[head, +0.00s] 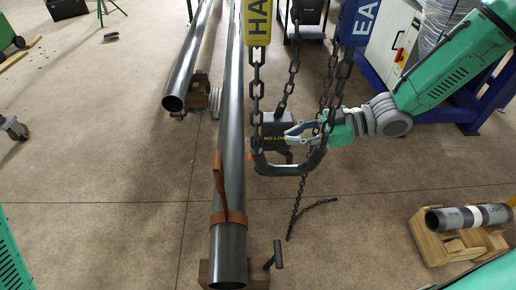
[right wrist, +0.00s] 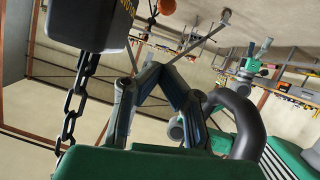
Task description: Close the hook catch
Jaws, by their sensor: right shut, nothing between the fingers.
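In the head view a dark block with yellow lettering (head: 272,130) hangs among the chains. A small orange-brown part shows just below it; I cannot make out a hook catch there. The block also shows at the upper left of the right wrist view (right wrist: 90,22). My right gripper (head: 290,134) reaches in from the right, with its fingertips at the block's right side; contact is unclear. In the right wrist view its fingers (right wrist: 155,68) meet at the tips, with nothing between them. My left gripper is not in view.
Chains (head: 293,70) hang close around the fingers. A long steel pipe (head: 234,110) with an orange strap (head: 228,216) lies to the left. A short pipe (head: 465,218) rests on wood at lower right.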

